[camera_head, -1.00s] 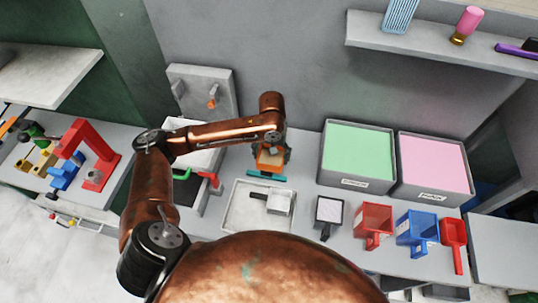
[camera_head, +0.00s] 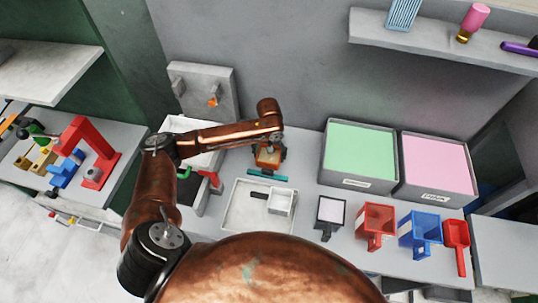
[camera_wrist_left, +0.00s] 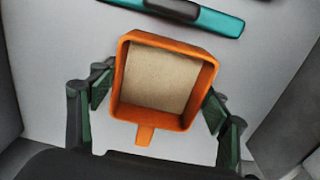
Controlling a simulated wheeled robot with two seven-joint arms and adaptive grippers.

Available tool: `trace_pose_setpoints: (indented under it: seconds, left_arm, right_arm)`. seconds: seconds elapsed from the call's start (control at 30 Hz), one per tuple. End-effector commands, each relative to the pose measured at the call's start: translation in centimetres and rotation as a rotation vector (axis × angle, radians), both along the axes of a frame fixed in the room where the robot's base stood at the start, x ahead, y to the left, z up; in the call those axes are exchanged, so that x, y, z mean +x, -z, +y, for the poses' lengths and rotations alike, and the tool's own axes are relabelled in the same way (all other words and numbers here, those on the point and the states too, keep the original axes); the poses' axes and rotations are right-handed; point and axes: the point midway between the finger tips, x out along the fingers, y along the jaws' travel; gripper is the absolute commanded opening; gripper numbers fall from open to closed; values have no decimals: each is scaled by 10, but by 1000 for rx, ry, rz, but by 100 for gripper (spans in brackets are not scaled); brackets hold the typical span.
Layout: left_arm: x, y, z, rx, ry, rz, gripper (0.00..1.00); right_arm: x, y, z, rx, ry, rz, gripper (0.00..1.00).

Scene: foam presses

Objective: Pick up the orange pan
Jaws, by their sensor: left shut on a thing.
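The orange pan (camera_wrist_left: 160,80) is a square, open-topped scoop with a pale beige inside and a short handle toward the bottom of the left wrist view. My left gripper (camera_wrist_left: 160,92) has a dark, green-padded finger on each side of it and is shut on its side walls. In the head view, the pan (camera_head: 268,158) shows under the left gripper (camera_head: 268,146), partly hidden by it, behind the shallow white tray. Whether the pan touches the counter is hard to tell. My right gripper is not in view.
A teal bar (camera_head: 267,176) lies just in front of the pan. A shallow tray (camera_head: 235,222) holds a small white pan (camera_head: 282,203). Green-filled (camera_head: 360,150) and pink-filled (camera_head: 435,165) bins stand right. Red (camera_head: 378,222) and blue (camera_head: 420,230) pans lie front right.

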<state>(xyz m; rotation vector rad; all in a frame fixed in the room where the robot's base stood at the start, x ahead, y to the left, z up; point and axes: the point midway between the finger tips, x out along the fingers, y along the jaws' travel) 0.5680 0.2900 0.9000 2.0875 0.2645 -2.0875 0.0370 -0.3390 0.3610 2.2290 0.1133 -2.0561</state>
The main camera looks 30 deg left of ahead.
Motion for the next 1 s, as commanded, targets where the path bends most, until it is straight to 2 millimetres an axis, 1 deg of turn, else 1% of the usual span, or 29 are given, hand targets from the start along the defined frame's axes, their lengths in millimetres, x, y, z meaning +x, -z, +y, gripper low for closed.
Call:
trace_pose_setpoints:
  seconds: [0.2, 0.23, 0.47, 0.8, 0.87, 1.0]
  left_arm:
    - [0, 2, 0, 0, -1, 2, 41]
    - [0, 2, 0, 0, -1, 1, 72]
    - [0, 2, 0, 0, -1, 1, 88]
    - [1, -1, 0, 0, 0, -2, 88]
    - [1, -7, 0, 0, -1, -2, 88]
    - [1, -31, 0, 0, 0, -3, 88]
  right_arm:
    - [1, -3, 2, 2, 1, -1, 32]
    - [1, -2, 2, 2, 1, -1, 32]
    - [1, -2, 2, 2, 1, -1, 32]
    - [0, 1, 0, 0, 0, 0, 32]
    - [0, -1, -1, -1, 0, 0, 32]
    - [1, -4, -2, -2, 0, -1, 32]
